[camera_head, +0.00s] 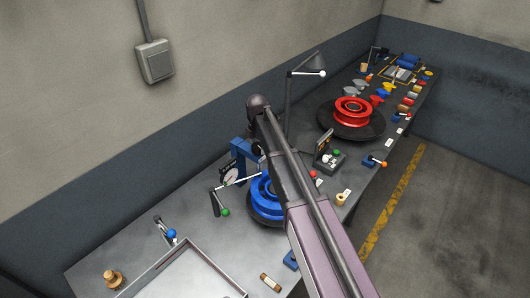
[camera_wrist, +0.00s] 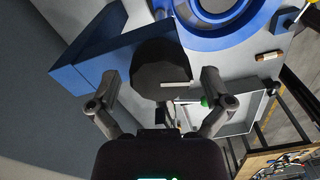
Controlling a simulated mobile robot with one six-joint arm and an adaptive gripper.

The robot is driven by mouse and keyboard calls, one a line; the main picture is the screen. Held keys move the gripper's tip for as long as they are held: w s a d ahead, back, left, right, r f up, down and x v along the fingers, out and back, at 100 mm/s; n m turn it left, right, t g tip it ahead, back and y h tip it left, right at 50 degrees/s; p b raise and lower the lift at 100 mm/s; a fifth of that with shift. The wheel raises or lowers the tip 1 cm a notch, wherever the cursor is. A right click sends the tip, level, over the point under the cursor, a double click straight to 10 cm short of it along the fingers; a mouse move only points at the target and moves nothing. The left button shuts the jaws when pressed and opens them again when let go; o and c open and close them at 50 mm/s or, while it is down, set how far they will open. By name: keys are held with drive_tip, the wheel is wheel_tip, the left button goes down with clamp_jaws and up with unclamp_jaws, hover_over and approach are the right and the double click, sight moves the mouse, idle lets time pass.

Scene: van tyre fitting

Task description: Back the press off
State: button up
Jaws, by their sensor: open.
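The press has a blue frame (camera_head: 242,152) standing on the bench, partly hidden by my arm; its blue beam (camera_wrist: 92,68) also shows in the wrist view. A dark, many-sided knob-like part (camera_wrist: 160,62) sits beside the beam. My gripper (camera_wrist: 160,84) is open, with one finger on each side of the dark part in the picture; I cannot tell whether they touch it. A blue wheel (camera_head: 262,190) lies by the press, and its ring (camera_wrist: 215,38) shows in the wrist view. A lever with a green ball (camera_head: 225,212) stands in front of the press.
A round dial (camera_head: 231,176) stands by the press. A pale tray (camera_head: 185,278) is at the near end of the bench. A lamp (camera_head: 306,73) stands behind my arm. A red wheel (camera_head: 352,107) lies on a dark turntable further along, with several small items beyond.

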drive_tip(key=shift+m, duration=0.3)
